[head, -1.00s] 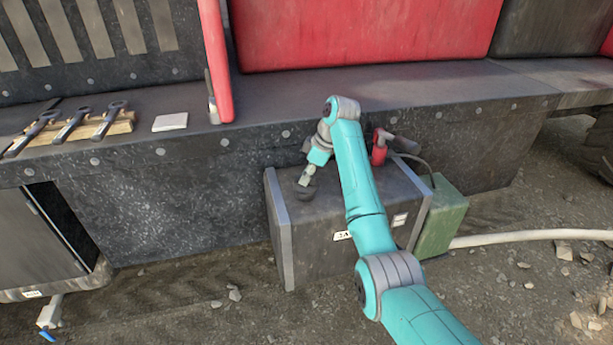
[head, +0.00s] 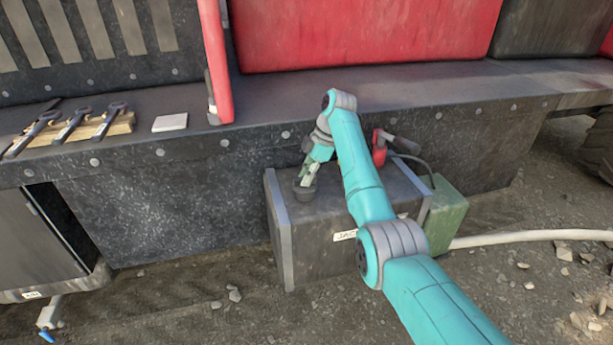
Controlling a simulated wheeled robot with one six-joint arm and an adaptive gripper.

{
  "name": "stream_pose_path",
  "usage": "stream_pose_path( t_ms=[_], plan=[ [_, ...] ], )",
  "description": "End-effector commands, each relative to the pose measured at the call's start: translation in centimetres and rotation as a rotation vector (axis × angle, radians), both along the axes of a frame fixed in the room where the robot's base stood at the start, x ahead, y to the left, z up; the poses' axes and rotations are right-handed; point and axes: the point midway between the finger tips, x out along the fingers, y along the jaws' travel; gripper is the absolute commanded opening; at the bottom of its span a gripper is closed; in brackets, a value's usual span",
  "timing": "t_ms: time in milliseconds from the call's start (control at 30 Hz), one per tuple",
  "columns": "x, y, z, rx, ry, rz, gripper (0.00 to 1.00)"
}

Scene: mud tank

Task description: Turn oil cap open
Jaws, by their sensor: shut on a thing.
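The oil cap (head: 303,193) is a small dark round cap on top of the grey tank box (head: 300,245), near its left end. My gripper (head: 305,184) points down at the cap from above and is shut on it. The fingers are small in this view, and my teal arm reaches in from the lower right, covering part of the box top. The cap sits at the box top; I cannot tell how far it is turned.
A red valve-like part (head: 379,148) stands on the box right of my arm. A green box (head: 446,212) with a pale hose (head: 530,236) adjoins the right end. Wrenches (head: 72,123) and a white pad (head: 170,122) lie on the ledge. Gravel ground is in front.

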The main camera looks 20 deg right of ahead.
Motion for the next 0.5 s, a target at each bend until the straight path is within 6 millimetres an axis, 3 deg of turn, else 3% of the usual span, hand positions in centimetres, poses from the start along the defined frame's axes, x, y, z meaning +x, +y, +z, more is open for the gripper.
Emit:
stream_pose_path(
  t_ms=[300, 333, 400, 500],
  plan=[
    [0.00, -0.04, -0.03, -0.001, 0.000, 0.001, 0.00],
    [0.00, -0.04, -0.03, -0.001, 0.000, 0.001, 0.24],
    [0.00, -0.04, -0.03, -0.001, 0.000, 0.000, 0.42],
    [0.00, -0.03, -0.02, -0.001, 0.000, 0.000, 0.42]
  ],
)
